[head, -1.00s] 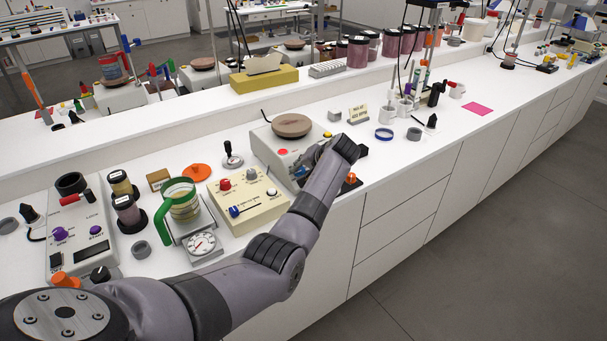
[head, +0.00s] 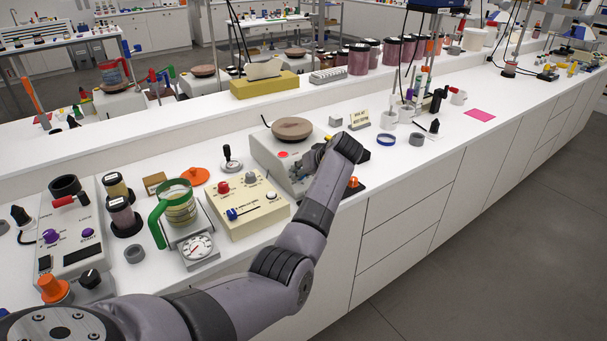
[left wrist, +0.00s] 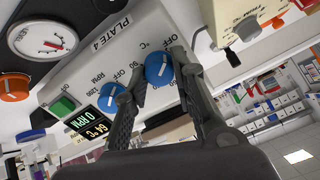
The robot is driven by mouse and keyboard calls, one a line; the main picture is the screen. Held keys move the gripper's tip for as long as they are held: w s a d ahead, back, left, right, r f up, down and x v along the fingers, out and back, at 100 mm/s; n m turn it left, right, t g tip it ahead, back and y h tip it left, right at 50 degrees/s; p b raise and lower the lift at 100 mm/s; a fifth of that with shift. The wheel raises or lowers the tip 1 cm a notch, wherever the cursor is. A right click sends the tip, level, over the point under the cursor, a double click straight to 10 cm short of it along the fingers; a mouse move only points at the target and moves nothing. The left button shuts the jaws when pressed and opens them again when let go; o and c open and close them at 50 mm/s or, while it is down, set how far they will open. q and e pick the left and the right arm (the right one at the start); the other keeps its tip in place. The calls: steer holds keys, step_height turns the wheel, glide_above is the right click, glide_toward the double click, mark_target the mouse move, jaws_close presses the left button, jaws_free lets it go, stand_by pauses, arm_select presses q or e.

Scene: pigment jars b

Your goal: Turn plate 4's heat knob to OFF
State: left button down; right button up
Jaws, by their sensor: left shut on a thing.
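Plate 4 is a pale hot plate with a brown round top (head: 292,129) in the head view. In the left wrist view its panel (left wrist: 108,65) reads "PLATE 4". The blue heat knob (left wrist: 158,68), marked °C with OFF and 90, sits between my left fingertips. My left gripper (left wrist: 160,75) is shut on this knob. A white line shows on its face; its exact setting is hard to tell. A second blue knob (left wrist: 80,62), marked RPM, is beside it, apart from the fingers. The display (left wrist: 98,122) reads 0 RPM and 64 °C. My right gripper is not in view.
A cream control box (head: 247,203) stands left of the plate, with a green-handled jug (head: 180,205) and a dial gauge (head: 197,248) further left. A green switch (left wrist: 62,105) is on the panel.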

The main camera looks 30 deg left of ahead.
arm_select(q)
steer(key=shift+f, duration=0.1)
stand_by(0.3)
steer(key=c, duration=1.3)
jaws_free()
steer(key=v, duration=1.2)
